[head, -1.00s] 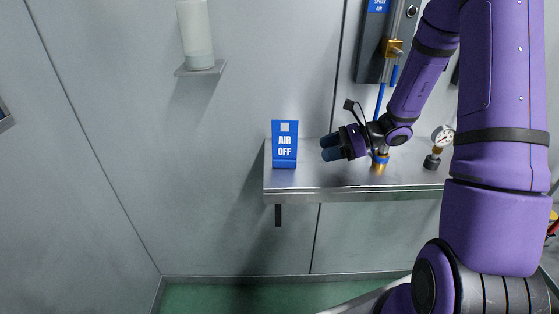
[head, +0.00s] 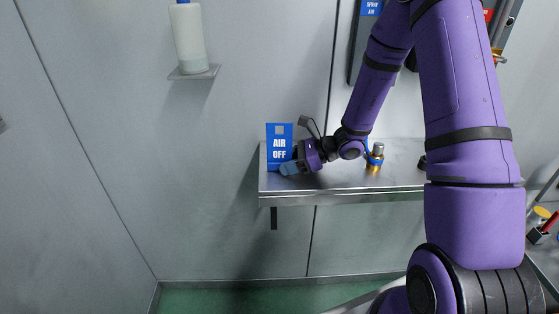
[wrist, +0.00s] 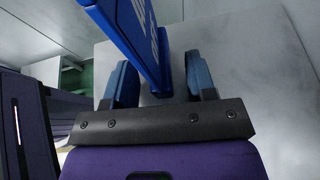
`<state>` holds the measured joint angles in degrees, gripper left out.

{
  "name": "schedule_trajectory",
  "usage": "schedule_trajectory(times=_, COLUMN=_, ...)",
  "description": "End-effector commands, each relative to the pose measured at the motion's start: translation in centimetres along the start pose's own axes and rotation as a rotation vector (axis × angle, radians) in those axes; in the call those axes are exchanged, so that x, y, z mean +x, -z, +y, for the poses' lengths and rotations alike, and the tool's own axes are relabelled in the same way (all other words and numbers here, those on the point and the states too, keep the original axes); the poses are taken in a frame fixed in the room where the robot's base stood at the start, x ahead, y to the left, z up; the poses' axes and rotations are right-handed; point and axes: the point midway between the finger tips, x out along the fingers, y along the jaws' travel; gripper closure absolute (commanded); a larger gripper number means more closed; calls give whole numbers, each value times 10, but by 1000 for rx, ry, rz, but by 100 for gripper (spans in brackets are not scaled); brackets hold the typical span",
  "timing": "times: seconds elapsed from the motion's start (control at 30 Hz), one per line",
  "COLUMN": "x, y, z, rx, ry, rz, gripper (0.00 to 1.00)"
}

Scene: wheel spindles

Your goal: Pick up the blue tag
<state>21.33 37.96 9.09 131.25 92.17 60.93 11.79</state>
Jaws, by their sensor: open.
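The blue tag (head: 279,143), lettered "AIR OFF" in white, stands upright on the left end of the metal shelf (head: 400,180). My gripper (head: 289,168) is at the tag's lower right edge in the head view. In the wrist view, the tag (wrist: 140,38) reaches down between the two blue fingers of my open gripper (wrist: 160,85). The tag is close to the left finger, with a wider gap to the right finger. I cannot tell whether it touches the left finger.
A brass fitting with a blue band (head: 375,158) stands on the shelf right of my gripper. A white bottle (head: 188,40) sits on a small wall ledge (head: 194,72) at upper left. The wall is behind the shelf. Green floor (head: 240,299) lies below.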

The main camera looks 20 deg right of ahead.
Motion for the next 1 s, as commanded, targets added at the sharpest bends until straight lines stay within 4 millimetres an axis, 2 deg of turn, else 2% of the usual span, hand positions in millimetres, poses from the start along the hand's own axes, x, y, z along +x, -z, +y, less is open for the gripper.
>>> schedule_trajectory(times=0.2, x=1, y=0, z=0, rx=0, ry=1, rz=0, gripper=49)
schedule_trajectory(times=0.27, x=1, y=0, z=0, rx=0, ry=1, rz=0, gripper=60)
schedule_trajectory(times=0.43, x=1, y=0, z=0, rx=0, ry=0, rz=0, gripper=100)
schedule_trajectory(times=0.77, x=0, y=-1, z=0, rx=-1, ry=0, rz=-1, gripper=100)
schedule_trajectory(times=1.0, x=-5, y=-10, z=-2, rx=-3, ry=0, rz=-1, gripper=100)
